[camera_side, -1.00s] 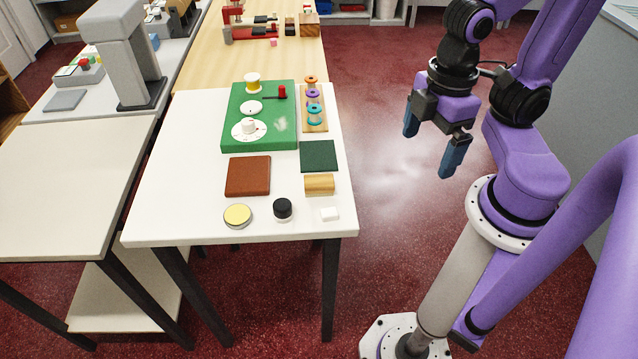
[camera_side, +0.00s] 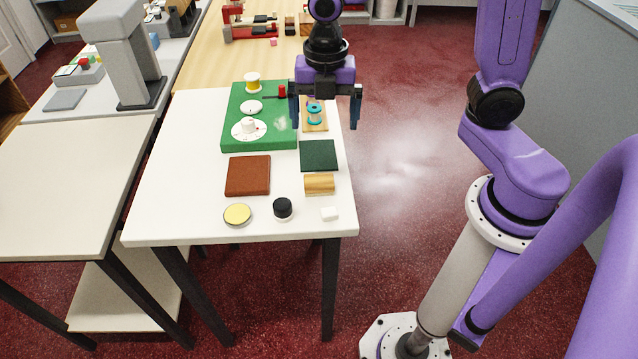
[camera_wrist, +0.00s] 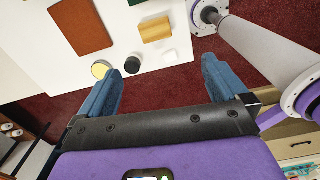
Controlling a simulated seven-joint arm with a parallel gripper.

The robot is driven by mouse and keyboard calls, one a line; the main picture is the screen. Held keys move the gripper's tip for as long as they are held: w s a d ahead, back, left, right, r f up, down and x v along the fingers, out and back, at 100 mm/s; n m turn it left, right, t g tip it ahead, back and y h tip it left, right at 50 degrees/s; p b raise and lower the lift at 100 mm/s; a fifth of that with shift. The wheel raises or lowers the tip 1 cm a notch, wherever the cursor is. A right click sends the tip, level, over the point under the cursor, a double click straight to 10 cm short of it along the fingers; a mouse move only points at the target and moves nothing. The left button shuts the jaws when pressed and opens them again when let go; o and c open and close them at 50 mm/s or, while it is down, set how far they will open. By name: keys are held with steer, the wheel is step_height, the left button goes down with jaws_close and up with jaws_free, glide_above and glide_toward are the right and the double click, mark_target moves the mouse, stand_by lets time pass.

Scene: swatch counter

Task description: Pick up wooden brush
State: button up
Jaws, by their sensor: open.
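The wooden brush (camera_side: 319,185) is a small, light-brown block lying near the right edge of the white table. It also shows near the top of the wrist view (camera_wrist: 155,29). My gripper (camera_side: 325,116) points down with its blue fingers apart and nothing between them. In the side view it appears above the table's right edge, beyond the brush, over the spool rack. In the wrist view the brush lies ahead of the gap between my fingertips (camera_wrist: 161,72), apart from them.
Close around the brush are a dark green swatch (camera_side: 319,155), a white block (camera_side: 329,213), a black-lidded jar (camera_side: 283,208), a yellow-topped tin (camera_side: 237,215) and a brown swatch (camera_side: 248,176). A green board (camera_side: 232,130) and a spool rack (camera_side: 312,126) stand farther back on the white table (camera_side: 172,190).

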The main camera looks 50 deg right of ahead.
steer(key=w, duration=0.1)
steer(key=n, duration=0.1)
glide_above(319, 180)
steer(key=f, duration=1.2)
steer(key=shift+w+d+f, duration=0.25)
steer(key=shift+s+a+f, duration=0.1)
steer(key=shift+f, duration=1.2)
steer(key=shift+s+a+f, duration=0.1)
steer(key=shift+f, duration=1.2)
steer(key=c, duration=1.1)
steer(key=shift+c, duration=0.2)
